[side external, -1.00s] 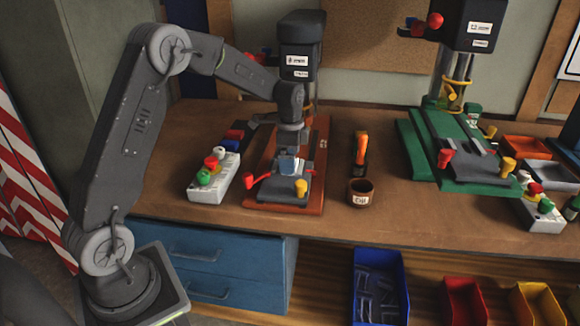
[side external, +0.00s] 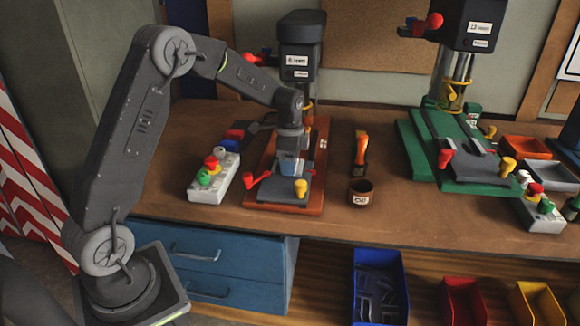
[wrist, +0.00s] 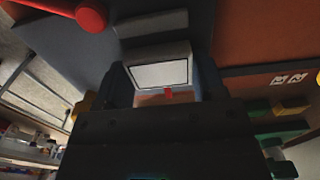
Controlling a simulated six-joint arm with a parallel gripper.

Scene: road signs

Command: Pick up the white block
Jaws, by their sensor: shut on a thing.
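The white block (wrist: 163,74) shows in the wrist view with a pale top face edged in dark, between the two dark fingers of my gripper (wrist: 164,84). In the side external view the block (side external: 289,168) looks pale bluish and sits at the vise of the red-based drill press, partly hidden by my gripper (side external: 290,160). My gripper points down and is shut on the block. I cannot tell whether the block still touches the vise beneath it.
A red-knobbed handle (side external: 251,178) and a yellow knob (side external: 301,187) stand close by the block. A button box (side external: 213,180) is to the left; a brown cup (side external: 361,192) and an orange-handled tool (side external: 360,150) are to the right. The drill head (side external: 302,60) rises behind.

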